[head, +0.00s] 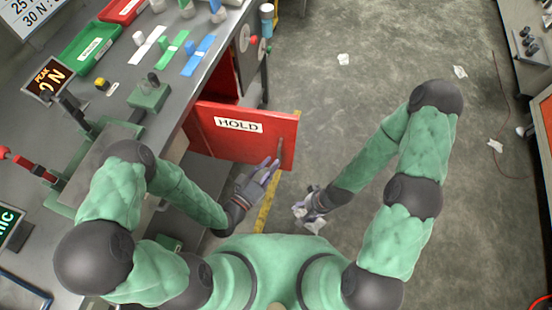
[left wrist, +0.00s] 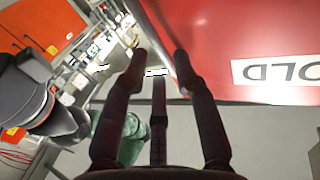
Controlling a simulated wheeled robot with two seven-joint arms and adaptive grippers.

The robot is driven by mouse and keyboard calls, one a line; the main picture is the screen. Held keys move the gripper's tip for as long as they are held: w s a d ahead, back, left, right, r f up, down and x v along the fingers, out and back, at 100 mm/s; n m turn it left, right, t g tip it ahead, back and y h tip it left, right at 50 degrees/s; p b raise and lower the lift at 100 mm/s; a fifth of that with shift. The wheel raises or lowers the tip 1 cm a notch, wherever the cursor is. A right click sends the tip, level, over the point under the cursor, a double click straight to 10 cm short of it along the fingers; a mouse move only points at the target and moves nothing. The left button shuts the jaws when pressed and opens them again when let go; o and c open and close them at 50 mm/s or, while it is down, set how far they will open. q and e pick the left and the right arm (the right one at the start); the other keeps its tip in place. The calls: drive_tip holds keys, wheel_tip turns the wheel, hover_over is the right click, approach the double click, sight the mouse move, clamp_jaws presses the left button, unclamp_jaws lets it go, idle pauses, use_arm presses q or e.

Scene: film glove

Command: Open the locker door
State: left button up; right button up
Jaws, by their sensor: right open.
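The red locker door (head: 215,140), labelled HOLD, stands swung out from the locker (head: 232,75) under the bench, and the dark interior shows behind it. A small upright handle (head: 281,150) is near its outer edge. My left gripper (head: 270,168) is just below the handle in the head view, its fingers spread; I cannot tell whether they touch the door. My right gripper (head: 309,215) is open, low and right of the door.
The grey bench (head: 115,95) at left holds a green tray (head: 90,47), a red tray (head: 122,10) and several small coloured items. The floor (head: 335,110) right of the door is largely clear, with scattered paper scraps (head: 343,59). Another bench (head: 510,15) stands at far right.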

use_arm(q)
drive_tip(key=shift+v, duration=1.35)
drive_tip(key=shift+s, duration=0.15)
